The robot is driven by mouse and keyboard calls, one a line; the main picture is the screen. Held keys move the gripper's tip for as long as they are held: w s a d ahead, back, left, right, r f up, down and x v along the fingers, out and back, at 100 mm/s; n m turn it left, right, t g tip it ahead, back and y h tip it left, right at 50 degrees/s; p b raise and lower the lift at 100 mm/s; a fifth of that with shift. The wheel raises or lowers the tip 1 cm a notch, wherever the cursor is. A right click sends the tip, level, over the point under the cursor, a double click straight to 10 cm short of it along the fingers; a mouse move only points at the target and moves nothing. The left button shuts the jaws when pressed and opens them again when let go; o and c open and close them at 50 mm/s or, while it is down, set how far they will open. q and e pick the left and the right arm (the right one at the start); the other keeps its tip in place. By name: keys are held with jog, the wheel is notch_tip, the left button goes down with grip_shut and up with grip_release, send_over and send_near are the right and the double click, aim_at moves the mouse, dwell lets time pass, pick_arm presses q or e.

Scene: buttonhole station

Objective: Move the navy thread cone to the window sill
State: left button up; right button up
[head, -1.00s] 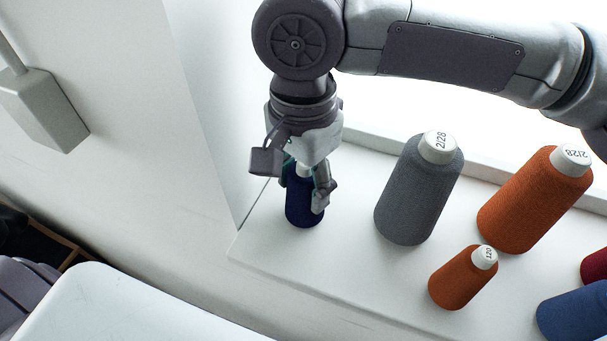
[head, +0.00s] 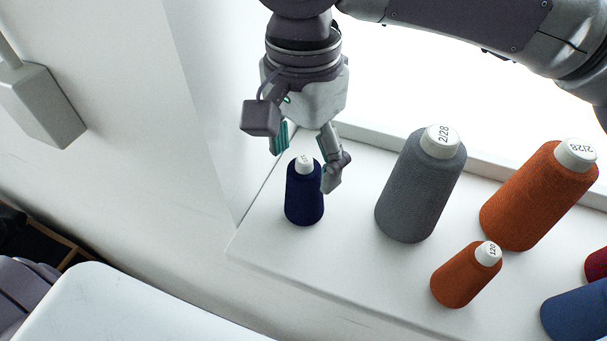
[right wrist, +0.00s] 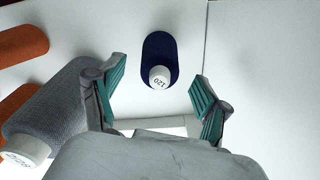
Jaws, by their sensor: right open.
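The navy thread cone (head: 304,199) stands upright on the white window sill (head: 345,262), near the sill's left end, with its white tip up. My right gripper (head: 307,165) is open just above and behind the cone, its fingers apart and nothing between them. In the right wrist view, the navy cone (right wrist: 160,55) stands beyond the two open fingertips (right wrist: 160,85), clear of both pads. My left gripper is not in view.
A large grey cone (head: 420,190) stands right of the navy one. A large orange cone (head: 537,197), a small orange cone (head: 463,278), a blue cone (head: 578,312) and a red cone (head: 598,265) stand farther right. A wall box (head: 42,105) is at left.

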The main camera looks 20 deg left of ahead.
notch_tip(320, 180, up, 8)
jog(key=shift+b, duration=0.5)
jog(key=shift+s, duration=0.1)
